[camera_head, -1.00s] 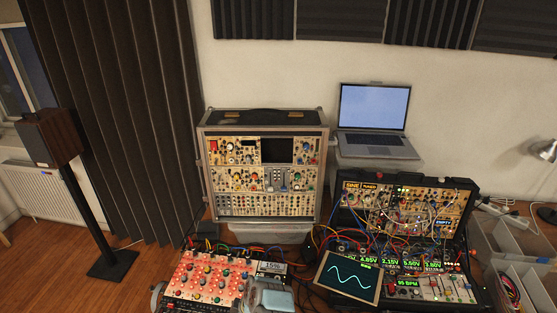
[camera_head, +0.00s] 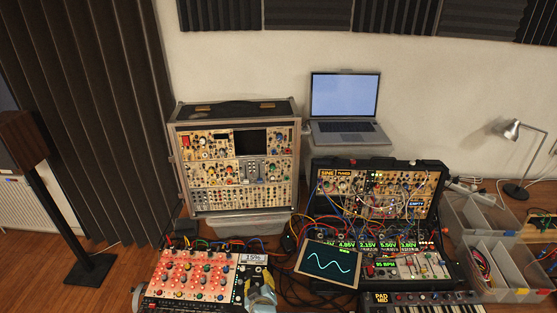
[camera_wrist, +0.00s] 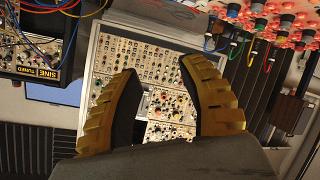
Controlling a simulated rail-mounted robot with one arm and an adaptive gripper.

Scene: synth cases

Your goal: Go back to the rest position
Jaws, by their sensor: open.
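My gripper (camera_wrist: 158,72) shows in the wrist view with two yellow ribbed fingers and dark inner pads. The fingers are spread apart with nothing between them. Behind them in that view is the tall synth case (camera_wrist: 150,60), clear of the fingers as far as I can tell. In the head view, my gripper (camera_head: 262,284) is low in the picture, just right of the red-lit synth panel (camera_head: 195,276). The grey and yellow wrist parts are cut by the bottom edge, and the fingertips are hard to make out there.
The tall synth case (camera_head: 238,170) stands behind. A tilted sine-wave screen (camera_head: 330,264), a cabled black case (camera_head: 380,195) and a laptop (camera_head: 344,97) are to the right. Clear bins (camera_head: 490,225), a lamp (camera_head: 520,160) and a keyboard (camera_head: 425,305) lie further right. A speaker stand (camera_head: 70,220) is left.

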